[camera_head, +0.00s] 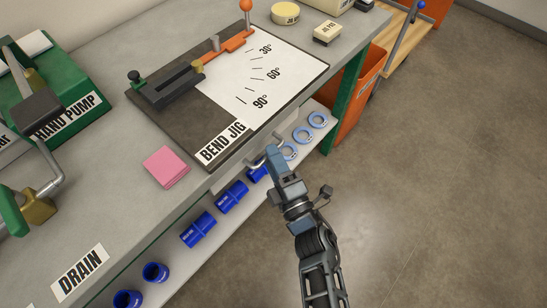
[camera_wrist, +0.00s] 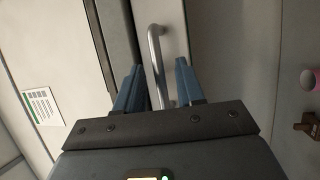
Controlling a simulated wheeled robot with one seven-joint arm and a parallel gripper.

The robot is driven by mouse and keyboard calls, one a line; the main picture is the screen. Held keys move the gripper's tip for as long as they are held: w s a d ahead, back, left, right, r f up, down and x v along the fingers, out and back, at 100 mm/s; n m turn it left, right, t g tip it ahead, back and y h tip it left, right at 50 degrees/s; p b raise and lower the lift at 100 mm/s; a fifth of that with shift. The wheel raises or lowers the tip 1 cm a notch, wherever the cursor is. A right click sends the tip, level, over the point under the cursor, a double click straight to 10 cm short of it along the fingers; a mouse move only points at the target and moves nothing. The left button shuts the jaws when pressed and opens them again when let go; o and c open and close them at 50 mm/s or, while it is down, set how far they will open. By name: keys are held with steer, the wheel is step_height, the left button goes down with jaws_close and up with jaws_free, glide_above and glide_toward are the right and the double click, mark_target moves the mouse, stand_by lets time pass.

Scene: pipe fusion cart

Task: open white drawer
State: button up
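The white drawer (camera_head: 231,174) is set under the front edge of the grey workbench and looks shut, with my gripper covering part of it. Its silver bar handle (camera_head: 252,163) is partly hidden behind my gripper (camera_head: 271,156) in the head view. In the wrist view, my gripper (camera_wrist: 158,80) has its two blue fingers apart, one on each side of the handle (camera_wrist: 156,50). I see gaps between the fingers and the bar; whether either finger touches it lower down is hidden. The pale drawer front (camera_wrist: 173,14) shows behind the handle.
The workbench (camera_head: 112,182) bears a bend jig board (camera_head: 170,125), pink pads (camera_head: 166,167) and a green hand pump (camera_head: 60,112). A lower shelf (camera_head: 175,262) holds blue fittings (camera_head: 198,229) and pale blue rings (camera_head: 318,119). An orange bin (camera_head: 352,105) stands right; floor is clear (camera_head: 430,200).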

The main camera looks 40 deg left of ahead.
steer(key=shift+c, duration=0.4)
jaws_close()
